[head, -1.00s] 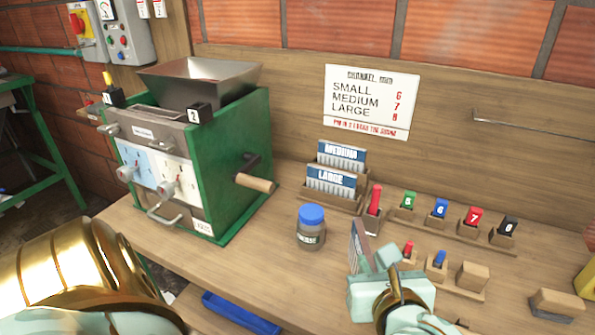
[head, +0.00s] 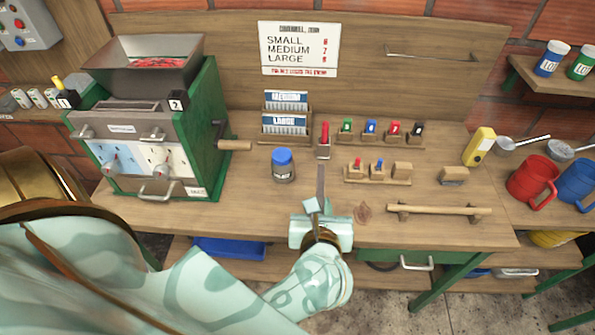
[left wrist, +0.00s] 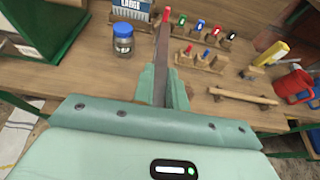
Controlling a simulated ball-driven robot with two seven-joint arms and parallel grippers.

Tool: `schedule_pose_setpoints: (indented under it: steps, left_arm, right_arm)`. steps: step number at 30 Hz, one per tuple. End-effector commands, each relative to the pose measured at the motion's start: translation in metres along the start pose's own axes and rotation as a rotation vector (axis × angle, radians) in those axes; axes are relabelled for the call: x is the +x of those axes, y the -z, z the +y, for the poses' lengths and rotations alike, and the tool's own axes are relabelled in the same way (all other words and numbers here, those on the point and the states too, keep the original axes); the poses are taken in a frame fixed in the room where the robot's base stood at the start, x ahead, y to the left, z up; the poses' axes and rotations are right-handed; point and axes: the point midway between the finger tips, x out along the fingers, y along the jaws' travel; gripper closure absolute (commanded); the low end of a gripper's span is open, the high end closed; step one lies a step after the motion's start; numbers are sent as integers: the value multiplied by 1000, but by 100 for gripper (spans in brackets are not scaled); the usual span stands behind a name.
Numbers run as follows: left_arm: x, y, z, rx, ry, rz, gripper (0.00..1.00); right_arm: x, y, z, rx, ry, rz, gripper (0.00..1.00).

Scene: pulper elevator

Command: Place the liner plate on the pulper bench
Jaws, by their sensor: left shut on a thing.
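My left gripper (head: 314,206) is shut on a thin upright plate (head: 320,183), seen nearly edge-on over the front of the wooden pulper bench (head: 245,213). In the left wrist view the plate (left wrist: 161,58) stands out ahead between the two fingers of the gripper (left wrist: 162,88). Its face and any label cannot be read. I cannot tell whether its lower edge touches the bench. Two blue-topped plates, marked MEDIUM (head: 286,97) and LARGE (head: 285,121), stand in a wooden rack behind it. My right gripper is not in view.
The green pulper (head: 205,140) stands at the left, its wooden handle (head: 235,145) pointing right. A blue-lidded jar (head: 284,166) is left of the held plate. Coloured numbered gauges (head: 370,130) stand behind right. A wooden bar (head: 438,210) lies at the right front.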

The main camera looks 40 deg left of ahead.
Motion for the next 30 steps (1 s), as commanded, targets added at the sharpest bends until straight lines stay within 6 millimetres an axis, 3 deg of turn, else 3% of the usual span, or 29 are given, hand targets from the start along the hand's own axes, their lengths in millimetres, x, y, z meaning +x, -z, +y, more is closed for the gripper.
schedule_pose_setpoints:
  steps: [8, 12, 22, 27, 30]
  left_arm:
    - [86, 9, 21, 3, -3, -9, 100]
    - [120, 31, 28, 3, -3, -3, 100]
    - [150, 42, 34, 2, -2, -5, 100]
    - [163, 69, 35, 2, -2, -1, 100]
    - [164, 73, 35, 1, -1, -3, 100]
  right_arm:
    - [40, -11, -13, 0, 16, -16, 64]
    - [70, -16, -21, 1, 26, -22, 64]
    - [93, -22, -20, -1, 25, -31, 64]
    - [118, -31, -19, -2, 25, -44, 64]
    - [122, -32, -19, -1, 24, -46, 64]
